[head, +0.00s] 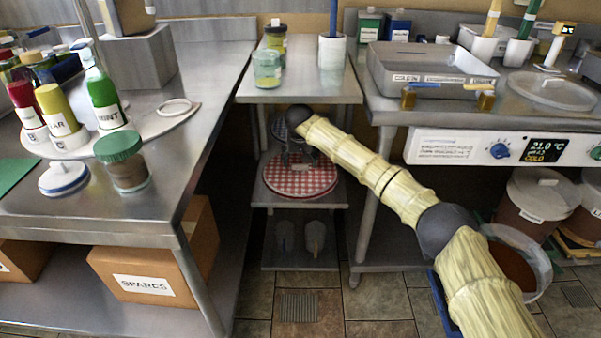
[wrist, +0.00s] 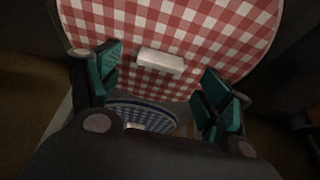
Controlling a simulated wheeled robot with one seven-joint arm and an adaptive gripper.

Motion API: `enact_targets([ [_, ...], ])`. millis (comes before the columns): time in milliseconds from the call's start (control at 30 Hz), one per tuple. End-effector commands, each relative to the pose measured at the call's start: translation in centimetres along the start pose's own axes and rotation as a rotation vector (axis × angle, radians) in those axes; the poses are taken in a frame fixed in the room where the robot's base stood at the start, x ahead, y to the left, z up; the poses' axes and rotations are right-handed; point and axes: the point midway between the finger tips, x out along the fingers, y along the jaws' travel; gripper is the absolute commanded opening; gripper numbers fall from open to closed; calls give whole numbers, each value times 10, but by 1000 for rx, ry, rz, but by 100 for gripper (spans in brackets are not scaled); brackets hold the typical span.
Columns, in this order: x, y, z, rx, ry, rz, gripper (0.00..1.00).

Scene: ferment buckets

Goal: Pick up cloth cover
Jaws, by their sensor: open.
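A round red-and-white checked cloth cover (head: 305,181) lies on the middle shelf of the narrow rack. It fills the upper part of the wrist view (wrist: 215,35), with a white tab (wrist: 160,62) on it. A second, blue checked round cover (wrist: 140,115) shows in the wrist view, partly hidden by my wrist. My gripper (wrist: 163,80) is open, with its teal-padded fingers apart and nothing held between them. The white tab appears between the fingers, beyond them. In the head view my gripper (head: 292,158) points down over the red cover, and I cannot tell whether it touches.
The rack's top shelf (head: 300,88) is close above the arm's end, with jars and a white container (head: 333,52) on it. Steel tables flank the rack on both sides. A bucket (head: 515,262) stands at right, near my arm. A lower shelf holds two small containers.

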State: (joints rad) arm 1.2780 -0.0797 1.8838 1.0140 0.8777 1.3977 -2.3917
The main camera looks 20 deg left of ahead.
Motion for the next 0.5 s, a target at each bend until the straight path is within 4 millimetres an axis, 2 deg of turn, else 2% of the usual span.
enact_targets([
  [33,10,-1,2,1,-4,-1,79],
  [200,26,0,1,1,-1,-2,79],
  [500,30,0,0,0,0,0,79],
])
